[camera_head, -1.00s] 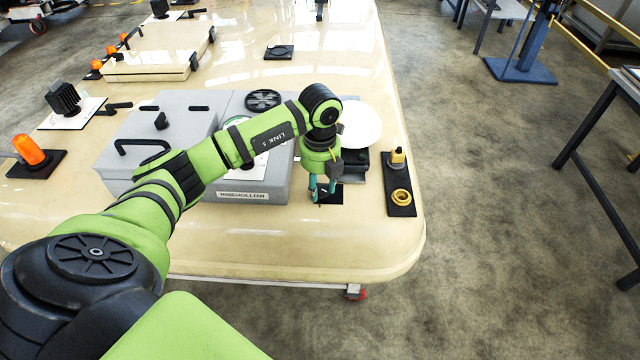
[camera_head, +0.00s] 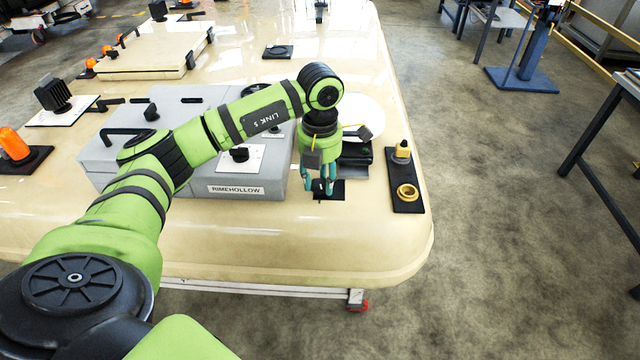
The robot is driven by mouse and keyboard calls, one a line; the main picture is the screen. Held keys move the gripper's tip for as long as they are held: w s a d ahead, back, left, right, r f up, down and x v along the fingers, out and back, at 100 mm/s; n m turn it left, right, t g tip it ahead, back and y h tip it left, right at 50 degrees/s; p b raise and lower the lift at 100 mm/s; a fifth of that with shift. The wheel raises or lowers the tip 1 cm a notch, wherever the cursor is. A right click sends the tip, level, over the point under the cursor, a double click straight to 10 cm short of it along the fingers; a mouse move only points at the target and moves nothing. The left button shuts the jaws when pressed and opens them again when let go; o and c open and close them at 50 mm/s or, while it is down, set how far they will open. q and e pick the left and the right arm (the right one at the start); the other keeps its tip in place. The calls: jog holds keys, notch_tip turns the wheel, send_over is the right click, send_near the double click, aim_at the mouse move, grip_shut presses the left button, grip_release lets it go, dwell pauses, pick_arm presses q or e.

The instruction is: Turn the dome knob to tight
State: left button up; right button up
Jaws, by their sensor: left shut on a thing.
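My left gripper (camera_head: 321,186) points down at the small black plate (camera_head: 340,189) near the front right corner of the cream trolley top. Its teal fingers are shut on a small dark thing at that plate, which I take to be the dome knob. The knob is almost wholly hidden by the fingers, so its angle cannot be read. The white dome (camera_head: 362,118) stands just behind on a black base (camera_head: 356,156), partly covered by my wrist. My right gripper is not in view.
A grey box (camera_head: 205,178) labelled RIMEHOLLOW, with a black knob (camera_head: 239,154) on a white plate, lies left of the gripper, under my arm. A black strip (camera_head: 409,209) with a yellow ring (camera_head: 408,191) lies to the right. The trolley's front edge is clear.

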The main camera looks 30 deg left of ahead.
aim_at(320, 183)
pick_arm(q)
jog(key=shift+f+m+b, duration=0.1)
jog(key=shift+m+b, duration=0.5)
jog(key=shift+m, duration=0.6)
jog(key=o, duration=1.1)
jog(key=shift+o, duration=0.2)
jog(key=shift+r, duration=0.2)
jog(key=shift+r, duration=0.4)
notch_tip(320, 183, up, 11)
